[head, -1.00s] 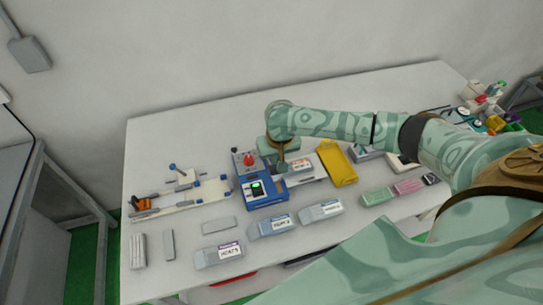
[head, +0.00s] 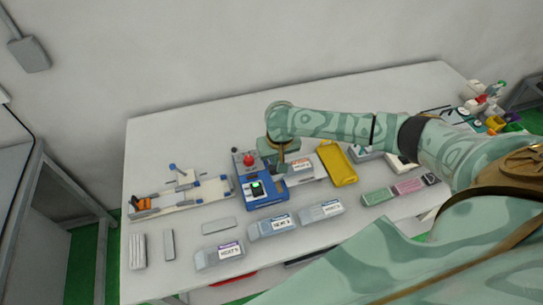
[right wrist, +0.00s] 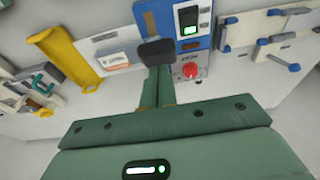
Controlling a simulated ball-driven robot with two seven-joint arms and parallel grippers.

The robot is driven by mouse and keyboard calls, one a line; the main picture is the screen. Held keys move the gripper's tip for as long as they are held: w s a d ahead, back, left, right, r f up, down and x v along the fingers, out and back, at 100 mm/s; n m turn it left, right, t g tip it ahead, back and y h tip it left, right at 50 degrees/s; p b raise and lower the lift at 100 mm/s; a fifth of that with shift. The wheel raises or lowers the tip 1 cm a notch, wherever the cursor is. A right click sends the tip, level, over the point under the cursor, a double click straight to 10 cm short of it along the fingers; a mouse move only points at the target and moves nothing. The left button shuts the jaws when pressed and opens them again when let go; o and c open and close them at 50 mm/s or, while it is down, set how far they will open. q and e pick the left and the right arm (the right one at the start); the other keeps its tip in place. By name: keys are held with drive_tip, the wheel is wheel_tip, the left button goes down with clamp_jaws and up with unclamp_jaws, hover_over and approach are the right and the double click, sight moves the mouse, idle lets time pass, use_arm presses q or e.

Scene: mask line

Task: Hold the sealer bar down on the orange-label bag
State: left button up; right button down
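The blue sealer (head: 262,203) stands mid-table with a red knob and a lit green display; it also shows in the right wrist view (right wrist: 200,12). The orange-label bag (head: 301,165) lies on a pale surface against the sealer's right side; it is left of the fingers in the right wrist view (right wrist: 112,61). My right gripper (head: 279,168) points down between sealer and bag. In the right wrist view its fingers lie together, ending at a dark block (right wrist: 157,51). The sealer bar is not clearly distinguishable, and contact is hidden. My left gripper is not in view.
A yellow tray (head: 337,163) stands right of the bag. Several labelled grey bags, such as one (head: 219,255), lie along the front. A fixture with blue and orange handles (head: 180,195) is left of the sealer. The table's back (head: 200,125) is clear.

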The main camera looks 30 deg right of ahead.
drive_tip(key=shift+f, duration=0.85)
drive_tip(key=shift+s+a+f+b, duration=0.1)
drive_tip(key=shift+s+f+b, duration=0.25)
drive_tip(key=shift+f, duration=0.8)
drive_tip(key=shift+s+a+f+b, duration=0.15)
drive_tip(key=shift+f+b, duration=0.25)
drive_tip(key=shift+f, duration=0.75)
drive_tip(key=shift+s+d+f+b, duration=0.1)
drive_tip(key=shift+s+f+b, duration=0.25)
drive_tip(key=shift+f, duration=0.8)
drive_tip(key=shift+w, duration=0.1)
idle(1.1)
drive_tip(key=r+p, duration=0.3)
drive_tip(key=w+r+p, duration=0.1)
drive_tip(key=r+p, duration=0.2)
drive_tip(key=p, duration=0.1)
drive_tip(key=r+p, duration=0.3)
drive_tip(key=shift+w+p, duration=0.2)
drive_tip(key=shift+p, duration=0.2)
idle(0.4)
wheel_tip(320, 180, up, 5)
drive_tip(key=p, duration=0.6)
drive_tip(key=shift+r, duration=0.1)
